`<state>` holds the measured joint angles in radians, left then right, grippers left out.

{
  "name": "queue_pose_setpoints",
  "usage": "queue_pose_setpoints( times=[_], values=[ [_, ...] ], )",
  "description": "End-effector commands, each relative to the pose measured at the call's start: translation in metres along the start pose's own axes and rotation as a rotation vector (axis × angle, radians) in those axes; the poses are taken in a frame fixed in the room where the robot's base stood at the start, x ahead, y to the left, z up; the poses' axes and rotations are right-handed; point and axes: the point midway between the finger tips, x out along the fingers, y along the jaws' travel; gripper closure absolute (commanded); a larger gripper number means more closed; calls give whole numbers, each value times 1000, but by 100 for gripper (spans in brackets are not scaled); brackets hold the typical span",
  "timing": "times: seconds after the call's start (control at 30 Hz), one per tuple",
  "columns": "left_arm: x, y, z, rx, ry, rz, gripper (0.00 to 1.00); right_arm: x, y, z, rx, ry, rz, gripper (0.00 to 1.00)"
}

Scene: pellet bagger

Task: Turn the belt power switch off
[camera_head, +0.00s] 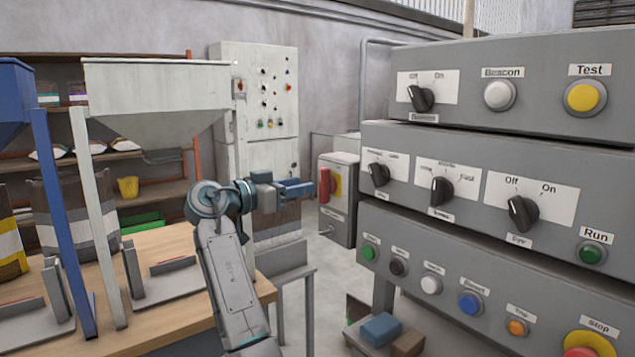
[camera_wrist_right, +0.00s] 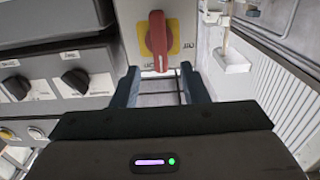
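A red rotary switch handle (camera_head: 325,186) on a yellow plate (camera_head: 337,184) sits on the front of a grey box (camera_head: 335,217). No label reading "belt" is legible on it. In the right wrist view the red handle (camera_wrist_right: 157,40) stands lengthwise in the picture, with small inverted lettering near its lower end. My right gripper (camera_head: 298,189) points at this box, just left of the handle in the head view. In the right wrist view its fingers (camera_wrist_right: 160,88) are apart with nothing between them, and the handle lies beyond the tips. My left gripper is not in view.
A grey control panel (camera_head: 480,145) with black knobs and coloured buttons fills the right side. A wooden table (camera_head: 165,240) with hopper stands is at left. A pale cabinet (camera_head: 262,105) stands behind. A blue block (camera_head: 381,329) lies low at the bottom.

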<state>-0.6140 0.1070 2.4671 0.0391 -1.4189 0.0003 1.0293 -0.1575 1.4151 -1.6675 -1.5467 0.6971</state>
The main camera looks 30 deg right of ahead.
Motion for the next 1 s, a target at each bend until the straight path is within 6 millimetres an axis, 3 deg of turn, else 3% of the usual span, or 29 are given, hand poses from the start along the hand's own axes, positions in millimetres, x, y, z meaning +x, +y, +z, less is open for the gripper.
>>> queue_pose_setpoints(
  times=[0.1,0.3,0.7,0.73,0.87,1.0],
  values=[
    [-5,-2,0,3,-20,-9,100,25,0,-1,-1,3,3,60],
    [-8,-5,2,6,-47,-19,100,51,0,-1,-2,2,0,60],
    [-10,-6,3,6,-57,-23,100,60,0,0,-2,1,-2,60],
    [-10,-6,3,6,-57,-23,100,60,0,0,-2,1,-2,62],
    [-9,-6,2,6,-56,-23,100,60,0,0,-2,1,-2,88],
    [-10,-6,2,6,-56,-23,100,60,-1,0,-4,1,-2,89]
  ],
)
